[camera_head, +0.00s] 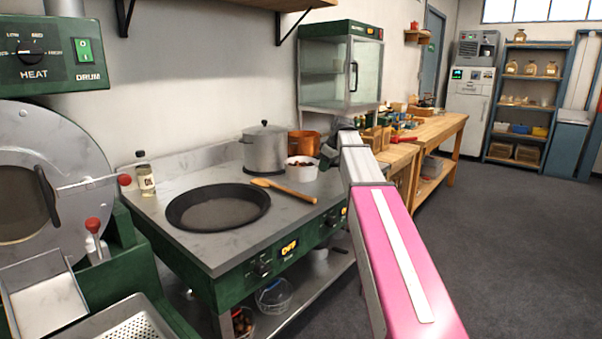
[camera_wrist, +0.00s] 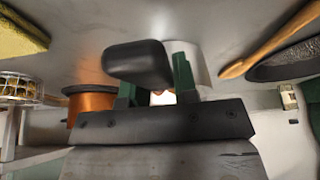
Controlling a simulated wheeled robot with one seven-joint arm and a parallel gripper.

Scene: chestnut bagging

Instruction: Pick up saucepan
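The copper saucepan (camera_head: 304,144) stands at the back right of the steel stove top, behind a white tub (camera_head: 302,169). In the wrist view the saucepan (camera_wrist: 90,104) shows at left as a copper side with a dark rim. My gripper (camera_head: 329,156) is just right of the saucepan and tub, partly hidden by my arm. In the wrist view the green fingers of my gripper (camera_wrist: 158,88) stand apart with a gap between them. A dark rounded piece (camera_wrist: 137,63) covers part of the left finger; I cannot tell whether it is the saucepan's handle.
A lidded grey pot (camera_head: 265,150) stands left of the saucepan. A wooden spoon (camera_head: 285,191) lies on the stove top beside a wide black pan (camera_head: 218,207). A wooden bench (camera_head: 432,130) stands to the right. The floor at right is clear.

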